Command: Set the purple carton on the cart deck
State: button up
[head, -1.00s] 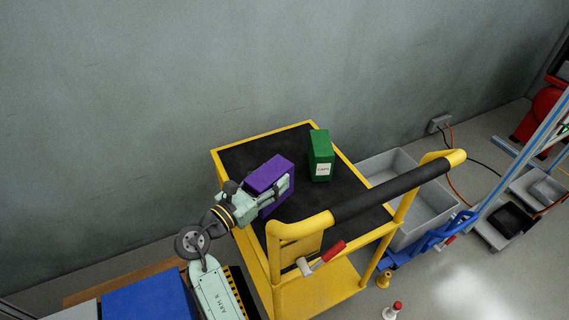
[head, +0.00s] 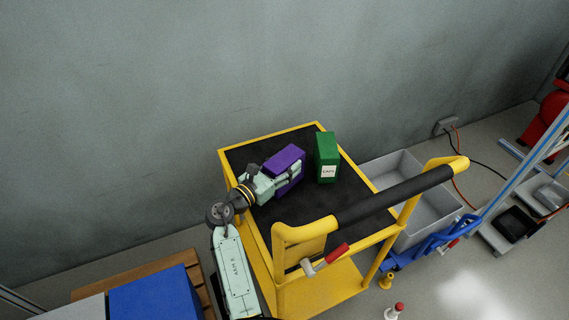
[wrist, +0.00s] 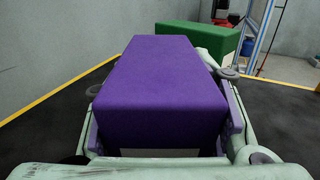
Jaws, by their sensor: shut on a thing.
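The purple carton (head: 287,161) is between the fingers of my gripper (head: 284,176), over the cart's black deck, left of the green carton. In the wrist view the purple carton (wrist: 165,85) fills the middle, with a finger on each side. I cannot tell whether its base touches the deck. The yellow cart has a black deck (head: 318,212) with a raised yellow rim. The carton's lower side is hidden by my gripper.
A green carton (head: 326,157) labelled CAPS stands on the deck close to the right; it also shows in the wrist view (wrist: 205,40). The cart's black-sleeved handle (head: 392,197) rises at the front right. A grey bin (head: 400,172) stands beyond the cart. The front deck is clear.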

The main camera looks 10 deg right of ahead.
aim_at(270, 176)
jog(key=o, duration=1.4)
jog(key=shift+f, duration=0.1)
jog(key=shift+o, duration=0.2)
jog(key=shift+s+a, duration=0.2)
jog(key=shift+a, duration=0.15)
jog(key=b+v, duration=0.2)
jog(key=v, duration=0.9)
jog(key=shift+s+a, duration=0.1)
